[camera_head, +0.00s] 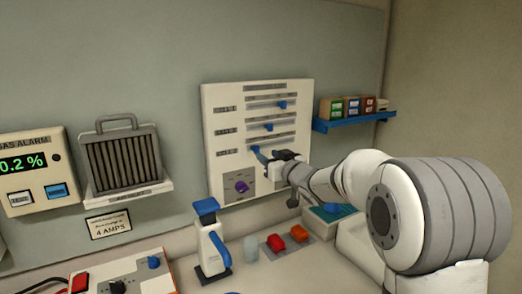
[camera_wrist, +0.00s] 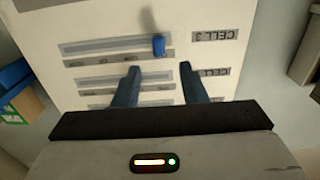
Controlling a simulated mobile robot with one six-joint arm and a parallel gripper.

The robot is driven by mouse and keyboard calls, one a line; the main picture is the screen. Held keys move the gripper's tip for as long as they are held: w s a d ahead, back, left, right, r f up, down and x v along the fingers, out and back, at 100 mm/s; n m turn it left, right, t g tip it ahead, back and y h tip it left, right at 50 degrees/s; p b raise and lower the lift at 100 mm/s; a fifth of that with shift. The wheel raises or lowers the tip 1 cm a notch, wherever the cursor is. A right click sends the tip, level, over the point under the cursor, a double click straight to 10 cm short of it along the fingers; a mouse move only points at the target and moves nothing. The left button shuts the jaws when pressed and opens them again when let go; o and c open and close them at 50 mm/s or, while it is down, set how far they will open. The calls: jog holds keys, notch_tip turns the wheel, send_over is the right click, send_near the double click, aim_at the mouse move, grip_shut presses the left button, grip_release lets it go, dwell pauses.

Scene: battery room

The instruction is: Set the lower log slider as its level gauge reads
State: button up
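The pale log panel (camera_head: 215,100) on the wall has several slots one above another, with blue knobs on the upper (camera_head: 282,104) and middle (camera_head: 268,127) sliders. The lower slider's blue knob (camera_wrist: 158,46) shows in the wrist view, on the row labelled CELL 3, at the label end of its slot. My gripper (camera_wrist: 160,66) is open, its two blue fingers apart and pointing at the panel. The knob appears between and just beyond the fingertips; I cannot tell whether they touch it. In the head view my gripper (camera_head: 264,156) covers part of the lower row. No gauge reading is legible.
A purple knob (camera_head: 242,186) sits low on the panel. A blue shelf (camera_head: 352,121) with small boxes is to its right. A gas alarm (camera_head: 35,175) hangs left.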

aim_at(258, 149)
jog(key=p+x, duration=0.1)
jog(key=x, duration=0.5)
jog(key=shift+w, duration=0.2)
grip_shut()
dwell(0.4)
